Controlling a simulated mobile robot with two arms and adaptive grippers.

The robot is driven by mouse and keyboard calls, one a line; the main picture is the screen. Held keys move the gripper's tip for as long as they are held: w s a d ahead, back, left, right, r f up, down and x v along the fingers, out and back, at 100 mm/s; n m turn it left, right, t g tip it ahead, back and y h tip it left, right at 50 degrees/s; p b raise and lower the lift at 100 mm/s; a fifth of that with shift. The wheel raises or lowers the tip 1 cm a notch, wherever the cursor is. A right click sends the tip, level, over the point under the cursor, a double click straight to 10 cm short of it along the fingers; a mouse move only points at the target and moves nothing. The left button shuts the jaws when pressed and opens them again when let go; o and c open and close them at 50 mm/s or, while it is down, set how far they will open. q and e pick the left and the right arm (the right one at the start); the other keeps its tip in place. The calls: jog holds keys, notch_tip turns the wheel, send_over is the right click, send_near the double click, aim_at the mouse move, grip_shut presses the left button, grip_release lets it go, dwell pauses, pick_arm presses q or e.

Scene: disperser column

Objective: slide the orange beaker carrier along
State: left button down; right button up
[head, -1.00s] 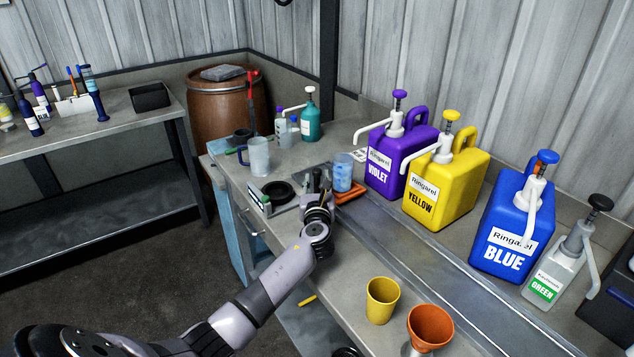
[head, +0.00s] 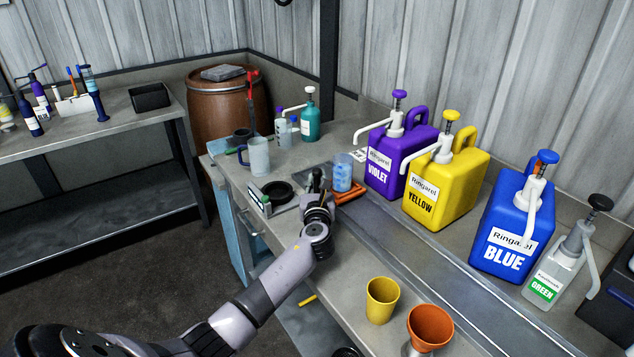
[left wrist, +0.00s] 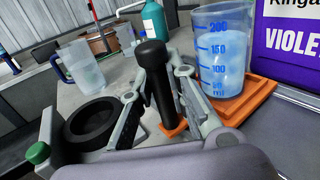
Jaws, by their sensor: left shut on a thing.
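The orange beaker carrier (head: 350,193) lies on the workbench below the violet jug's spout, and a clear beaker (head: 343,172) with blue markings stands on it. In the left wrist view, the carrier (left wrist: 245,104) is at the right under the beaker (left wrist: 219,62), and a black upright handle (left wrist: 158,85) rises from its orange tab. My left gripper (head: 317,188) is shut on this handle; in the left wrist view its fingers (left wrist: 160,100) lie on both sides of it. My right gripper is not in view.
Violet (head: 400,155), yellow (head: 444,185) and blue (head: 513,222) pump jugs line the wall. A clear mug (head: 259,157) and a black round dish (head: 278,190) are left of the carrier. Yellow (head: 382,300) and orange (head: 430,326) cups stand near the front.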

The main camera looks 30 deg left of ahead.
pick_arm(q)
jog(key=w+a, duration=0.1)
jog(key=a, duration=0.2)
jog(key=w+a+b, duration=0.1)
jog(key=a, duration=0.1)
jog(key=w+a+b, duration=0.1)
jog(key=a, duration=0.2)
jog(key=shift+w+a+f, duration=0.15)
jog(key=shift+w+a, duration=0.15)
jog(key=shift+a, duration=0.05)
jog(key=shift+a+r, duration=0.1)
jog(key=shift+r, duration=0.15)
jog(key=c, duration=2)
grip_release()
jog(key=o, duration=0.4)
jog(key=shift+w+a+f, duration=0.1)
jog(key=shift+a+f, duration=0.05)
jog(key=shift+o, duration=0.3)
jog(key=v, duration=1.2)
